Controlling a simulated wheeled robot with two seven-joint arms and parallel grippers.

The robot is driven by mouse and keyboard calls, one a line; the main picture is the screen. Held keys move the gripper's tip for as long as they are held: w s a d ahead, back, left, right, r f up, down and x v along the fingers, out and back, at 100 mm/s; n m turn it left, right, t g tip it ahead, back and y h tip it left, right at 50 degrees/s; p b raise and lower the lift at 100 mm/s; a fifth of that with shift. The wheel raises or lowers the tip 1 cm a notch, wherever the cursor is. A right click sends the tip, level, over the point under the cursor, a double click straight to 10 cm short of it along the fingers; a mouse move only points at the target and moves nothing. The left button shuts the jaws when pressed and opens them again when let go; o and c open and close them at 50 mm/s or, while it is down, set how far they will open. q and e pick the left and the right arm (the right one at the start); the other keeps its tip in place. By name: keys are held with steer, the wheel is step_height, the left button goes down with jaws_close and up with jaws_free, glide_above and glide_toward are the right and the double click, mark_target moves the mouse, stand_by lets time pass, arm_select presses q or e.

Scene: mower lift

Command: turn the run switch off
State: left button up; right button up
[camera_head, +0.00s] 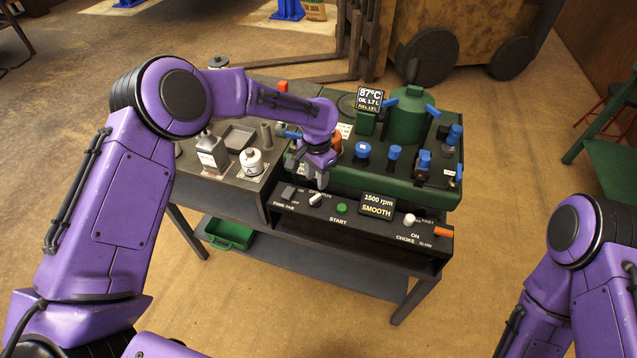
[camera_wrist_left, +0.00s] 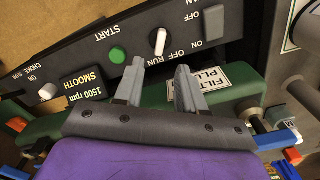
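The run switch (camera_head: 316,199) is a small white lever knob on the black control panel, by the OFF and RUN lettering. In the head view it slants up to the right, toward the RUN side. It also shows upside down in the left wrist view (camera_wrist_left: 160,42), beyond the fingertips. My left gripper (camera_head: 317,178) points down just behind the switch, over the panel's back edge. In the left wrist view its fingers (camera_wrist_left: 158,76) are apart with nothing between them, and the switch is clear of them. My right gripper is out of view.
The panel also carries a grey rocker switch (camera_head: 288,193), green START button (camera_head: 341,208), display (camera_head: 377,205) reading 1500 rpm SMOOTH, white choke knob (camera_head: 409,219) and orange lever (camera_head: 443,232). A green machine body (camera_head: 430,190) stands behind. Bottles (camera_head: 250,162) stand left of my gripper.

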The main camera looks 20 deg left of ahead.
mark_target(317, 196)
arm_select(q)
step_height(317, 196, down, 8)
steer(key=shift+r+p, duration=0.25)
steer(key=shift+p, duration=0.3)
steer(key=shift+s, duration=0.1)
jaws_close()
